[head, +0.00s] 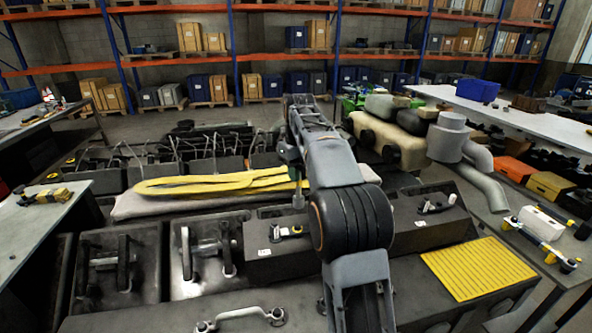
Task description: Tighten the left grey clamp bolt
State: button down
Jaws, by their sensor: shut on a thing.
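My arm rises through the middle of the head view and reaches away over the engine; my gripper and whatever it holds are hidden behind the forearm. A short grey upright piece (298,197) shows just left of the forearm; I cannot tell whether it is a tool or a part of the engine. Left of my arm, a dark block (262,268) carries a small fitting (290,231) and white labels. A similar block (405,236) lies right of my arm. I cannot make out which part is the left grey clamp bolt.
Yellow slings (215,184) lie on a pale pad left of my arm. Open bays with metal fittings (205,252) are at the lower left. A yellow ribbed plate (480,268) is at the right. Workbenches (40,222) flank the engine; a grey pipe (486,180) stands right.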

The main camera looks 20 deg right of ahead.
aim_at(298, 198)
jog(key=n, duration=0.3)
jog(key=shift+s+a, duration=0.1)
jog(key=shift+a, duration=0.05)
jog(key=n, duration=0.5)
jog(key=shift+f, duration=0.3)
jog(key=n, duration=0.3)
jog(key=shift+f+n, duration=0.2)
jog(key=shift+n, duration=0.1)
jog(key=n, duration=0.5)
jog(key=shift+f, duration=0.35)
jog(key=n, duration=0.3)
jog(key=shift+f, duration=0.25)
jog(key=n, duration=0.5)
jog(key=shift+f, duration=0.3)
jog(key=n, duration=0.4)
jog(key=f+n, duration=0.1)
jog(key=n, duration=0.2)
jog(key=shift+f+b, duration=0.85)
jog(key=shift+f, duration=0.7)
jog(key=shift+f, duration=0.1)
